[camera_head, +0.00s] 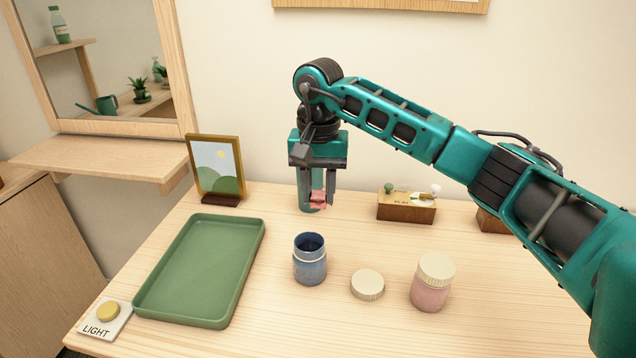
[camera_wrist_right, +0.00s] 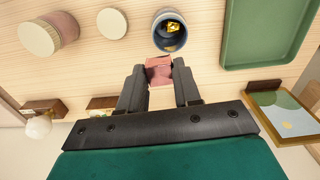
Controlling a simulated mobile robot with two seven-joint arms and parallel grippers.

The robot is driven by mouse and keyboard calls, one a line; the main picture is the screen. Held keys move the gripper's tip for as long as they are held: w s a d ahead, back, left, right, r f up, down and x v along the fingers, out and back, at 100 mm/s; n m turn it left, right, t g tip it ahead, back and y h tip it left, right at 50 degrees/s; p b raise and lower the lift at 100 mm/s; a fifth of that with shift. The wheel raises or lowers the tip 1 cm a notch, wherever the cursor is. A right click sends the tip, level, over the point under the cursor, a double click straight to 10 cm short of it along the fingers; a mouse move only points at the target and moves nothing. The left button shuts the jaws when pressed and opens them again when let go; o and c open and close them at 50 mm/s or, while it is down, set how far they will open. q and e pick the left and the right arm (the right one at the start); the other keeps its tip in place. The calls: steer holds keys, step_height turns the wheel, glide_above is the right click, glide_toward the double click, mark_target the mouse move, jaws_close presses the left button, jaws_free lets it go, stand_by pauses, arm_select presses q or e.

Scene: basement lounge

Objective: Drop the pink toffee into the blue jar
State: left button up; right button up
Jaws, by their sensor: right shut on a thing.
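The pink toffee (camera_head: 317,198) is held between the fingers of my right gripper (camera_head: 316,200), above the back part of the table. In the right wrist view the toffee (camera_wrist_right: 159,70) sits between the two dark fingers (camera_wrist_right: 160,88). The blue jar (camera_head: 310,262) stands upright and open on the table, nearer the front than the gripper. In the right wrist view the jar (camera_wrist_right: 169,34) shows its open mouth, with a yellow thing inside. A cream lid (camera_head: 367,285) lies beside the jar on its right. My left gripper is in neither view.
A green tray (camera_head: 203,270) lies left of the jar. A pink jar with a cream lid (camera_head: 433,283) stands to the right. A picture frame (camera_head: 216,170) and a small wooden box (camera_head: 406,207) stand at the back. A light switch (camera_head: 105,318) is at the front left.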

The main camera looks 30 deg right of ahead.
mark_target(318, 194)
step_height(318, 194, down, 4)
steer(key=b, duration=0.2)
steer(key=shift+f+b, duration=0.2)
steer(key=shift+b, duration=0.2)
steer(key=o, duration=1.1)
steer(key=shift+r, duration=0.15)
step_height(318, 194, up, 13)
steer(key=shift+f+p, duration=0.15)
steer(key=shift+p, duration=0.4)
